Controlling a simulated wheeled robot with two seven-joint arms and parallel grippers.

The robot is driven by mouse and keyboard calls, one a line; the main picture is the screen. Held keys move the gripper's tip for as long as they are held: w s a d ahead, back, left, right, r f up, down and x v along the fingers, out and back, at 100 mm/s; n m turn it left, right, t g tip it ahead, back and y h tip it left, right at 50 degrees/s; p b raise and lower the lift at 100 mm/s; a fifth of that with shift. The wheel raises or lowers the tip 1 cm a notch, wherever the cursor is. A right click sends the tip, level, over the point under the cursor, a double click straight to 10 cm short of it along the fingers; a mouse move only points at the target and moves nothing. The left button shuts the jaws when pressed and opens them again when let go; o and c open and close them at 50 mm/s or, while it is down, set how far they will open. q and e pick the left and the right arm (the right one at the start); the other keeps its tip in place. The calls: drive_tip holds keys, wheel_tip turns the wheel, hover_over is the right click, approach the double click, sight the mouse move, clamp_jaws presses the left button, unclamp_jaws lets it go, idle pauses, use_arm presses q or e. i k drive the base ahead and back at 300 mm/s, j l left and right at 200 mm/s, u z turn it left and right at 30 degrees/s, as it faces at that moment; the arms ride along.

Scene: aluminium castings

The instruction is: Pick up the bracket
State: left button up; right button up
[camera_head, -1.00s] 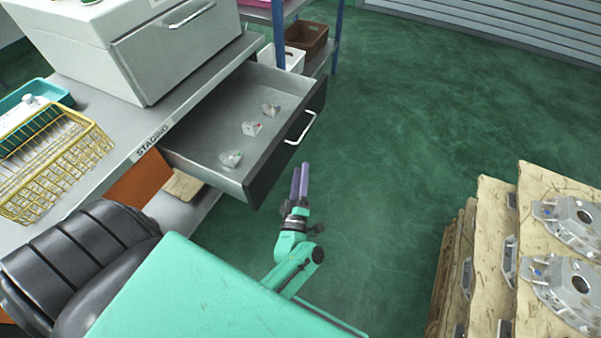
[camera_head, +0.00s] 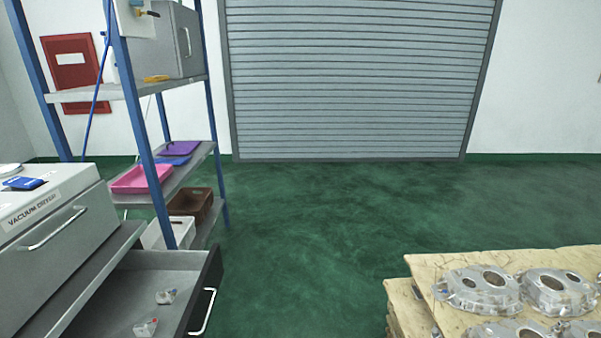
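Two small grey metal pieces that look like brackets lie apart in the open drawer at the lower left: one bracket (camera_head: 166,296) farther back and another bracket (camera_head: 146,328) nearer, by the bottom edge of the view. Both have a small reddish mark. The open drawer (camera_head: 165,260) has a dark front with a light handle; its near part is cut off by the frame. Neither of my grippers is in view.
The vacuum dryer (camera_head: 60,235) stands beside the drawer at the left. A blue-post shelf rack (camera_head: 137,115) holds trays and bins behind it. Stacked pallet layers (camera_head: 410,300) with round aluminium castings (camera_head: 480,290) stand at the right. Green floor between is clear.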

sight(164, 298)
drive_tip(key=u, duration=1.1)
